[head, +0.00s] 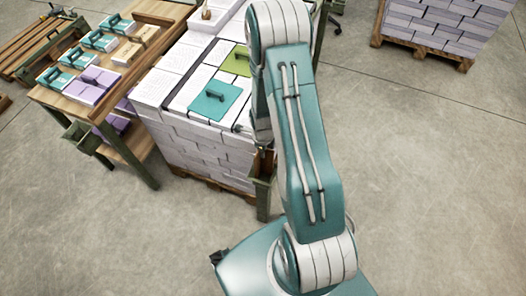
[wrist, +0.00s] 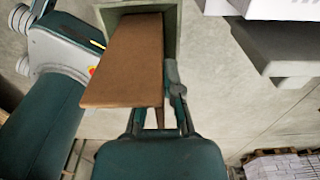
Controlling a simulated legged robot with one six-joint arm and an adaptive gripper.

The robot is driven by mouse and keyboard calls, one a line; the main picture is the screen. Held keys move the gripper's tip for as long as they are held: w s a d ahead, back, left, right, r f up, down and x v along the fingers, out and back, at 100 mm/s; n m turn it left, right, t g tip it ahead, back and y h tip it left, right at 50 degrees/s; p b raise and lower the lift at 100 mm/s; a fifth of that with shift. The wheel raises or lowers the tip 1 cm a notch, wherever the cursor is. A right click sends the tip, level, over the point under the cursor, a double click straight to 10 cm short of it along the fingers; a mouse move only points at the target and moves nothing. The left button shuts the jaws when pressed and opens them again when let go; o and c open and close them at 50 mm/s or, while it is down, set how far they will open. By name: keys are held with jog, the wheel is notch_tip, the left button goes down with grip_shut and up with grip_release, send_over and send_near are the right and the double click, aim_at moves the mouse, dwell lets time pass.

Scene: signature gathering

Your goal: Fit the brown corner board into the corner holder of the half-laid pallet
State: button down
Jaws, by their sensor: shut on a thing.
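The brown corner board (wrist: 128,62) shows in the wrist view as a flat brown slab, its near end wide and close to the camera. My gripper (wrist: 160,108) is shut on it at its right side near that end. The far end of the board lies at a grey-green open frame (wrist: 173,28), which looks like the corner holder; I cannot tell whether the board is inside it or only in front. In the head view a dark green post (head: 263,192) stands at the near right corner of the half-laid pallet (head: 237,190).
White paper stacks (head: 190,135) fill the pallet, with a teal handled plate (head: 214,101) and a green one (head: 236,62) on top. A wooden table (head: 60,98) with handled blocks stands left. Another loaded pallet (head: 425,45) is at the back right. Floor between is clear.

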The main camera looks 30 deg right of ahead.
jog(key=shift+f, duration=0.25)
jog(key=c, duration=0.8)
grip_release()
